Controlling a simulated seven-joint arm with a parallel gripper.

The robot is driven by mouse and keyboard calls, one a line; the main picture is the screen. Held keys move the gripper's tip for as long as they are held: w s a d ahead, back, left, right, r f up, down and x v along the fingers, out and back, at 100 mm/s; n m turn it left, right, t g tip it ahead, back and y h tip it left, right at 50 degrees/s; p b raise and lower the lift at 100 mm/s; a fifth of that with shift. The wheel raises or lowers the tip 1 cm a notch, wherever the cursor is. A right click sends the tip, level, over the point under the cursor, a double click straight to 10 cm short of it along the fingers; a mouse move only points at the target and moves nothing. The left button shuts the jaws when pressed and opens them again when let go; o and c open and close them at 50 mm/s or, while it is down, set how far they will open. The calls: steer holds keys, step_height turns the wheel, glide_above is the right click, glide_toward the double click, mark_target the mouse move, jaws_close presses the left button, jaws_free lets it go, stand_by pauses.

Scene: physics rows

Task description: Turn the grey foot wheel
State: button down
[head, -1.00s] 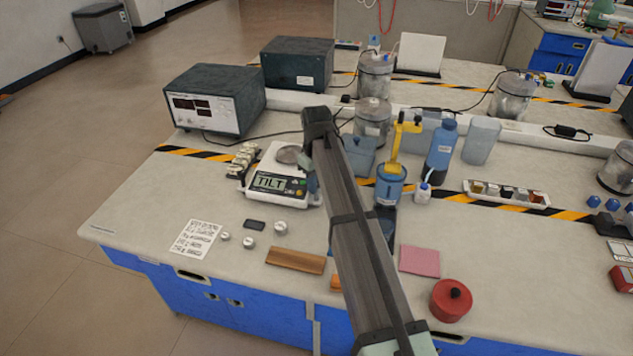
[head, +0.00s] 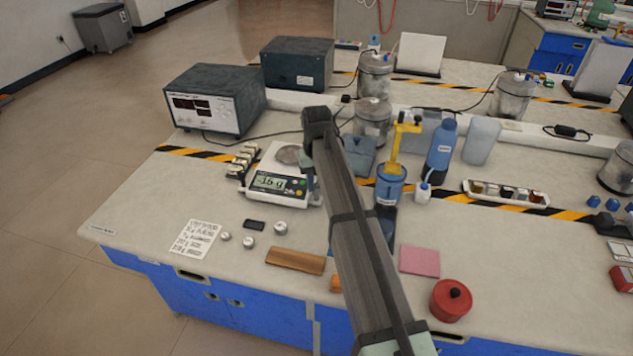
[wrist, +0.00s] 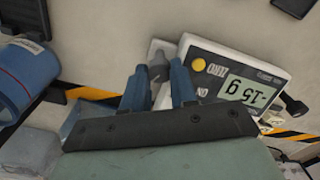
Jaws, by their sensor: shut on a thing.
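The white balance (head: 253,196) stands on the bench left of my arm. Its display (head: 272,183) shows a negative gram reading, and the balance also shows in the wrist view (wrist: 235,60). The grey foot wheel (wrist: 158,68) is at the balance's near right corner, between my fingers in the wrist view. My gripper (wrist: 158,82) is shut on it, with one blue finger on each side. In the head view my gripper (head: 312,184) is low beside the balance, and my arm hides the wheel.
A blue beaker (head: 389,187) with a yellow holder stands close right of my arm. Small metal weights (head: 280,228), a note sheet (head: 196,237) and a brown block (head: 295,261) lie in front of the balance. A red pot (head: 451,300) is front right.

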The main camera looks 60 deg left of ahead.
mark_target(317, 186)
steer(key=shift+m, duration=1.1)
steer(key=c, duration=0.9)
jaws_free()
steer(key=shift+r, duration=0.1)
step_height(317, 186, up, 14)
steer(key=shift+f, duration=0.2)
